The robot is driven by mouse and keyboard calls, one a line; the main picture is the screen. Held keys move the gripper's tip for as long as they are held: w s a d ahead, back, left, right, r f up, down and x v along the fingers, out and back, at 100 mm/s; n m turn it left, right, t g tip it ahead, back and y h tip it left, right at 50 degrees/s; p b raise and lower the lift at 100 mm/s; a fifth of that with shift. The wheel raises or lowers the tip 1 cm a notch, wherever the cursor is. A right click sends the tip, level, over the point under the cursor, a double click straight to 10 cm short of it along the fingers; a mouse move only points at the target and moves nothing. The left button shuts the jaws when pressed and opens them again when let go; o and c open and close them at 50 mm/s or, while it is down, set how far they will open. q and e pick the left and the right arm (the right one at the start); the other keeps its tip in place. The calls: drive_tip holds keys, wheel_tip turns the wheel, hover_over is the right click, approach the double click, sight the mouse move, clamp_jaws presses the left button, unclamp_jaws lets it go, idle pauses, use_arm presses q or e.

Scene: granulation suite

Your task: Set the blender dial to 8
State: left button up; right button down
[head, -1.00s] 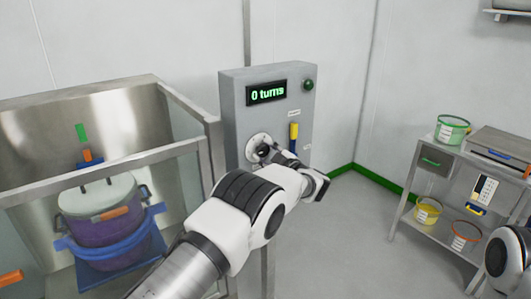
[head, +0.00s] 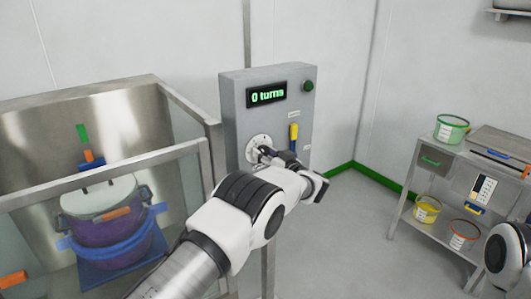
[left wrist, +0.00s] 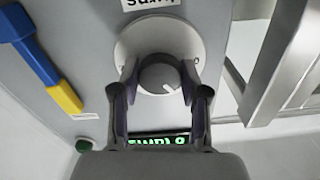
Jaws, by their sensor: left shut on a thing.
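The grey control cabinet (head: 236,108) carries a display (head: 266,95) that reads "0 turns" in green. The blender dial is a dark round knob (left wrist: 159,75) with a white pointer mark, on a pale round plate (left wrist: 135,45) in the left wrist view. My left gripper (left wrist: 159,82) has a finger on each side of the knob and is shut on it. In the head view, my left gripper (head: 268,154) is at the dial plate (head: 257,143), and the arm hides part of the cabinet. My right gripper is not in view.
A yellow-and-blue lever (head: 294,136) and a green button (head: 308,87) are beside the dial. A glass-sided enclosure (head: 165,148) with a purple lidded vessel (head: 100,215) stands at left. A shelf cart (head: 407,205) with tubs stands at right; the floor between is clear.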

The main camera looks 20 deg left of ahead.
use_arm(q)
drive_tip(key=m, duration=0.6)
drive_tip(key=shift+r+p, duration=0.1)
drive_tip(key=shift+p, duration=0.3)
drive_tip(key=m, duration=0.6)
drive_tip(key=shift+m+p, duration=0.35)
drive_tip(key=shift+m, duration=0.05)
drive_tip(key=o, duration=1.1)
drive_tip(key=shift+a, duration=0.1)
drive_tip(key=shift+o, duration=0.2)
